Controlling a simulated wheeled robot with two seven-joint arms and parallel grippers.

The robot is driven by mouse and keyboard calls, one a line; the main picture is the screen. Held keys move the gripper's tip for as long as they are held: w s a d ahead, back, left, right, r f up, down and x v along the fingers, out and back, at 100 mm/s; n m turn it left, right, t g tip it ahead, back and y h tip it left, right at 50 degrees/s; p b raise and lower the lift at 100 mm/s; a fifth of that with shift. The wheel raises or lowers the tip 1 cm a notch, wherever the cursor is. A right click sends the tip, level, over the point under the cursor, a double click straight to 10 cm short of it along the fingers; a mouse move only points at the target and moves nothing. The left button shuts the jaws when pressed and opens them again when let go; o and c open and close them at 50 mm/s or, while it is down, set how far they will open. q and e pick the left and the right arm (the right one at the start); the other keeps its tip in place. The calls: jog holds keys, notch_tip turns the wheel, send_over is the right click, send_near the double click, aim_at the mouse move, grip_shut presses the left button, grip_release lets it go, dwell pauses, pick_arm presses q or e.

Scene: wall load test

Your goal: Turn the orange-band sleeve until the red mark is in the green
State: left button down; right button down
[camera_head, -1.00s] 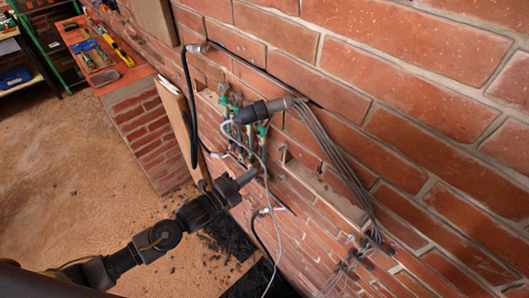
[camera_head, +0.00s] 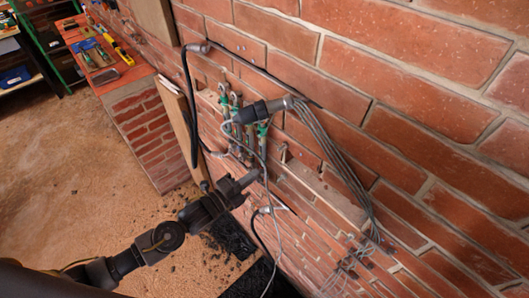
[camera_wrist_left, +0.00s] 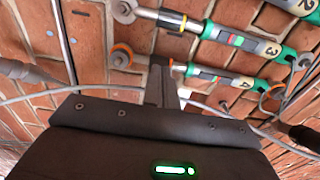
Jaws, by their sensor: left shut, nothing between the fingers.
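In the left wrist view, several wrench-like tools with green sleeves and number labels hang on the brick wall. Number 3 (camera_wrist_left: 205,30) has a yellow-orange band at its left end. Number 4 (camera_wrist_left: 194,70), below it, has a shaft running to an orange ring (camera_wrist_left: 122,55). Both have small windows with red and green; whether a red mark lies in the green is too small to tell. My left gripper (camera_wrist_left: 163,78) is shut and empty, its tips close to number 4's left part; contact cannot be told. In the head view the left gripper (camera_head: 256,175) is below the green tools (camera_head: 238,130). My right gripper is not in view.
A dark cylinder (camera_head: 262,111) with a grey end and a cable bundle (camera_head: 345,170) juts out above the gripper. A thin grey cable hangs close to the fingers. A brick bench (camera_head: 110,78) with tools stands at the left. The floor (camera_head: 80,180) is open.

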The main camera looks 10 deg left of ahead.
pick_arm(q)
jog(key=shift+w+d, duration=0.25)
jog(key=shift+w, duration=0.1)
dwell(0.3)
jog(key=shift+a, duration=0.15)
dwell(0.4)
jog(key=shift+s, duration=0.1)
jog(key=shift+s+a, duration=0.25)
jog(key=p+v, duration=0.2)
jog(key=v, duration=0.5)
dwell(0.4)
dwell(0.4)
